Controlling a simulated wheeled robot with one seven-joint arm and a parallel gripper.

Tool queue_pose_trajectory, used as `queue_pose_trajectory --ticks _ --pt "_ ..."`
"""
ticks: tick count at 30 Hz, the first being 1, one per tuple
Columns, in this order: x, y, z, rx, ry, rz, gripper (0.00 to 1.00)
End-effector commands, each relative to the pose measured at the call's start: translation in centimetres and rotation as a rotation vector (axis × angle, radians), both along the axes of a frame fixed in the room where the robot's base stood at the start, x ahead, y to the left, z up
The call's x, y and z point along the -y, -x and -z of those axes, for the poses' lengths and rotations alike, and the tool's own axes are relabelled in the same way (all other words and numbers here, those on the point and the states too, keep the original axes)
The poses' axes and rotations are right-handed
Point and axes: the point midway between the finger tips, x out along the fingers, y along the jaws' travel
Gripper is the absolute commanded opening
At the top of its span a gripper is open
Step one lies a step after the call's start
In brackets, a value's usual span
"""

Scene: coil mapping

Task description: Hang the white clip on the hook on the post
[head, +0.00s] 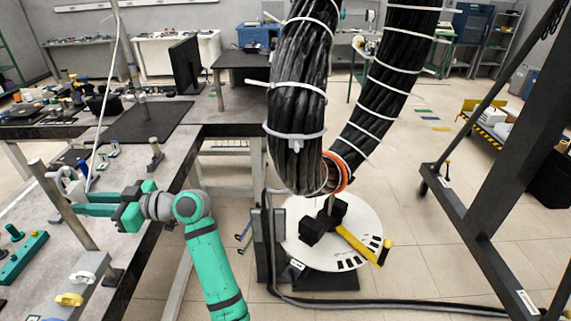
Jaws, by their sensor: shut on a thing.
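My green gripper (82,204) reaches left across the workbench from the lower middle of the head view. It is shut on the white clip (70,184), whose body shows just above and beyond the fingertips. A thin white cable runs up from beside the clip. The grey post (72,220) rises at a lean in the picture from the bench's front part and passes close by the fingertips and clip. I cannot tell whether the clip touches the post. The hook is not clearly visible; the clip and fingers may hide it.
A block with white and yellow clips (70,299) lies on the bench near the post's foot. A green tool strip (20,258) lies to the left. Short posts (156,156) stand further back. A thick black cable bundle (298,100) hangs right of the bench.

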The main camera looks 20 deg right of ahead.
Motion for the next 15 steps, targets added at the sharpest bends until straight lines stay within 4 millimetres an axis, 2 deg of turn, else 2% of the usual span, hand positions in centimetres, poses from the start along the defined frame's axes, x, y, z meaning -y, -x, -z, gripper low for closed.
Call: queue_pose_trajectory --ticks 4,5,7,8,15 --pt "0.01 -0.01 -0.02 0.0 0.0 0.0 0.0" --pt "0.02 0.0 -0.02 0.0 0.0 0.0 0.22" --pt "0.02 0.0 -0.02 0.0 0.0 0.0 0.39" --pt "0.02 0.0 -0.02 0.0 0.0 0.0 0.41" --pt "0.02 0.0 0.0 0.0 0.0 0.0 0.41"
